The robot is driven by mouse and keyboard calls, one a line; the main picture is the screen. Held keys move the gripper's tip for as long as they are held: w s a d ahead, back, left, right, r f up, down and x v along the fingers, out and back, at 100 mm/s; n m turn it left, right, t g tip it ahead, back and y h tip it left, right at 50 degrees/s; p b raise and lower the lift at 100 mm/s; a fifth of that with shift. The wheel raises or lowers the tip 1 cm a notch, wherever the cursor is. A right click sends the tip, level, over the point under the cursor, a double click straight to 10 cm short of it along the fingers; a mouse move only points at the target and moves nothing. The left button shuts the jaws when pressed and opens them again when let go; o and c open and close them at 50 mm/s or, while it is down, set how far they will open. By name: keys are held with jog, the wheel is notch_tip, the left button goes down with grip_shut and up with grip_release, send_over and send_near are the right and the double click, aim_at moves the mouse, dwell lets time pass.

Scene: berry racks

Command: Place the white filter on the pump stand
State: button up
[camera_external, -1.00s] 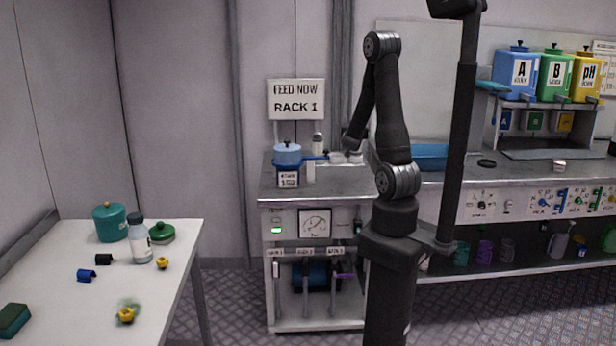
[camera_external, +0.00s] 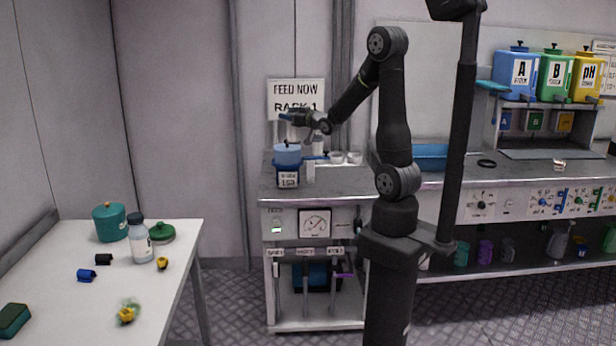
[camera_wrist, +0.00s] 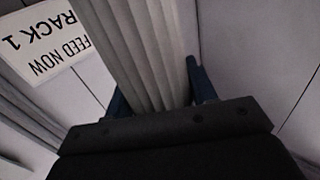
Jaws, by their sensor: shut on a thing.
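My gripper (camera_external: 296,118) is shut on the white filter (camera_wrist: 145,50), whose pleated side fills the middle of the wrist view between the dark blue fingers. In the external view the filter is small and partly hidden by my gripper, just above a round blue vessel (camera_external: 287,154). Whether the filter touches the vessel cannot be told. The vessel sits at the bench's left end on a small stand with a white label (camera_external: 288,180). I cannot tell for sure that this is the pump stand.
White cups (camera_external: 337,158) and a pale bottle (camera_external: 318,146) stand close to the right of the vessel. A "FEED NOW RACK 1" sign (camera_external: 296,88) is behind my gripper. A blue tray (camera_external: 430,153) lies further right. A white table (camera_external: 60,285) with small items is at left.

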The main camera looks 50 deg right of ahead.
jog(key=r, duration=0.5)
jog(key=shift+w+d, duration=0.1)
jog(key=shift+d, duration=0.15)
jog(key=w+d+r+m+g+h, duration=0.1)
jog(key=w+d+m+h, duration=0.2)
jog(key=d, duration=0.6)
jog(key=w+d+r+m+g+h, duration=0.1)
jog(key=w+d+m+h, duration=0.15)
jog(key=d+h, duration=0.45)
jog(key=s+d+f+m+g+h, duration=0.1)
jog(key=s+d+m+g+h, duration=0.15)
jog(key=d, duration=0.75)
jog(key=s+d+f+m+g+h, duration=0.1)
jog(key=s+d+m+g+h, duration=0.2)
jog(key=d, duration=0.7)
jog(key=s+d+f+m+g+h, duration=0.1)
jog(key=d+m+g, duration=0.25)
jog(key=d, duration=0.75)
notch_tip(320, 180, down, 24)
jog(key=shift+w+a+f+n, duration=0.2)
jog(key=shift+w+a+n, duration=0.05)
jog(key=shift+a+n, duration=0.2)
jog(key=shift+f, duration=0.2)
jog(key=o, duration=1.2)
